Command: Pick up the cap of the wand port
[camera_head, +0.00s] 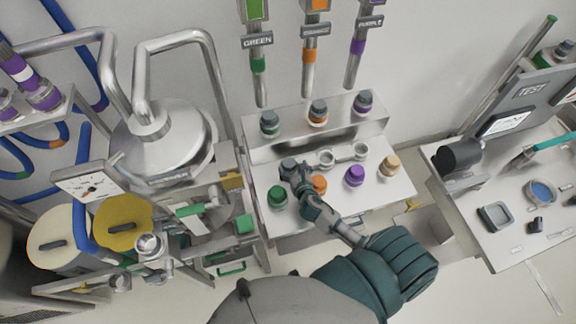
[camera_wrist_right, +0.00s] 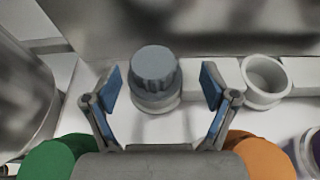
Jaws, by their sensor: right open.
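The grey ribbed cap (camera_wrist_right: 154,69) sits on a grey port in the right wrist view, upright and centred between the finger pads. In the head view the cap (camera_head: 288,165) shows at the left end of a row on the white table, just beyond my right gripper (camera_head: 293,176). In the right wrist view my right gripper (camera_wrist_right: 162,88) is open, with one blue pad on each side of the cap and a gap to both. Nothing is held. My left gripper is not in view.
Open white port rings (camera_head: 326,157) stand right of the cap. Green (camera_head: 277,196), orange (camera_head: 319,185) and purple (camera_head: 354,175) caps stand nearer on the table. A raised ledge (camera_head: 338,132) with several capped containers lies behind. A steel vessel (camera_head: 170,145) stands left.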

